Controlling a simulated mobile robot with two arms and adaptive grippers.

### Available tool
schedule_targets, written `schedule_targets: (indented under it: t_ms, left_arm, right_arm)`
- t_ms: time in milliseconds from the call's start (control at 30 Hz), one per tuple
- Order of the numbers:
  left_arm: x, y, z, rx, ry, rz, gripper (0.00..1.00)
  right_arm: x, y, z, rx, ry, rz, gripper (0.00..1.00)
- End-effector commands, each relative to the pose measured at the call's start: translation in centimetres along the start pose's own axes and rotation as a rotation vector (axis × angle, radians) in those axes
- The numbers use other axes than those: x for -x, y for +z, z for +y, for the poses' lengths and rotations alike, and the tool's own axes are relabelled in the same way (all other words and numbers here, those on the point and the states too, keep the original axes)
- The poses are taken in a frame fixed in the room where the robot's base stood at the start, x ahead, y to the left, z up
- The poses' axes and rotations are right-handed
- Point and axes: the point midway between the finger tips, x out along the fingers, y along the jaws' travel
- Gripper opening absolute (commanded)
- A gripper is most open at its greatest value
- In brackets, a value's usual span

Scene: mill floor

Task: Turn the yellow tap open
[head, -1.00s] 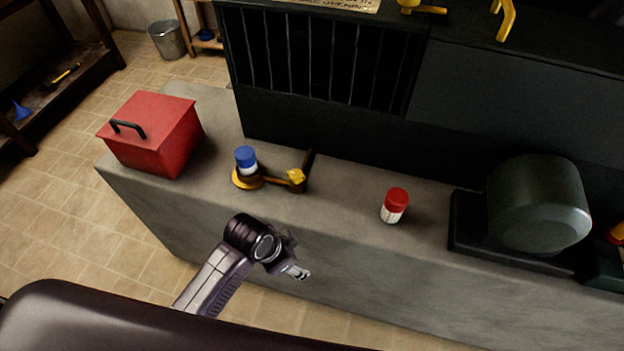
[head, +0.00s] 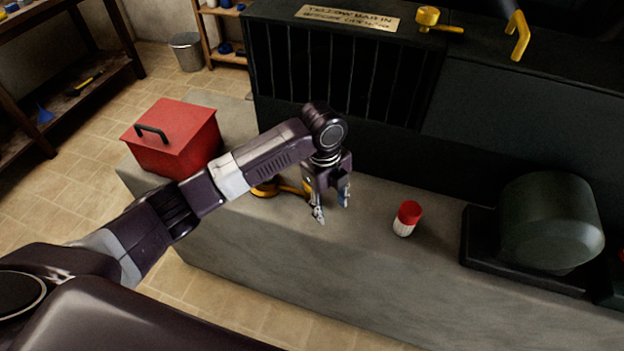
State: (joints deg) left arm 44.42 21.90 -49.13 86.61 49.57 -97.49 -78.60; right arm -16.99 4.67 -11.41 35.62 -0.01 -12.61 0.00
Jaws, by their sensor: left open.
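A yellow tap-like fitting (head: 428,17) with a round knob and a thin lever sits on top of the dark cabinet, upper right of centre. A bent yellow pipe or handle (head: 519,36) stands right of it. On the grey counter (head: 240,235), a low yellow-orange piece (head: 265,190) shows only in part behind my left arm; I cannot tell whether it is a tap. My left gripper (head: 332,207) is open, fingers down and empty, over the counter just right of this piece. My right gripper is not in view.
A red box (head: 172,137) with a black handle stands at the counter's left end. A red-capped jar (head: 407,218) stands right of my left gripper. A dark green drum-shaped machine (head: 550,222) is further right. A lettered plate (head: 347,18) lies on the cabinet top.

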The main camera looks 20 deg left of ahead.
Motion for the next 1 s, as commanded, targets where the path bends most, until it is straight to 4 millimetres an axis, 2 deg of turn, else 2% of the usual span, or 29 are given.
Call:
schedule_targets:
  t_ms: [33, 200, 300, 400, 533, 800, 1000]
  left_arm:
    - [1.6, 2.1, -0.8, -0.047, 0.015, -0.026, 0.44]
    - [5.5, 6.6, -2.0, -0.176, 0.063, -0.057, 0.44]
    - [7.0, 8.1, -2.2, -0.216, 0.078, -0.064, 0.44]
    - [7.7, 8.8, -2.3, -0.235, 0.084, -0.066, 0.44]
    - [6.8, 9.0, -2.2, -0.241, 0.087, -0.064, 0.44]
    - [2.5, 9.2, -1.9, -0.239, 0.088, -0.064, 0.44]
    - [0.4, 9.4, -1.8, -0.241, 0.085, -0.066, 0.44]
  right_arm:
    - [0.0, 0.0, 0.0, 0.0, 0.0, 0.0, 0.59]
    - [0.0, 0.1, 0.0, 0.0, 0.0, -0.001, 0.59]
    - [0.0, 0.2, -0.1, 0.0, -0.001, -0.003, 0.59]
    - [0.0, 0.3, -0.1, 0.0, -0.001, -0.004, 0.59]
    - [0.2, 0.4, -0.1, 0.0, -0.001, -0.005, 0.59]
    - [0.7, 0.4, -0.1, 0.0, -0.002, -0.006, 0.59]
    - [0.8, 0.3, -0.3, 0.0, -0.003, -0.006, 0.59]
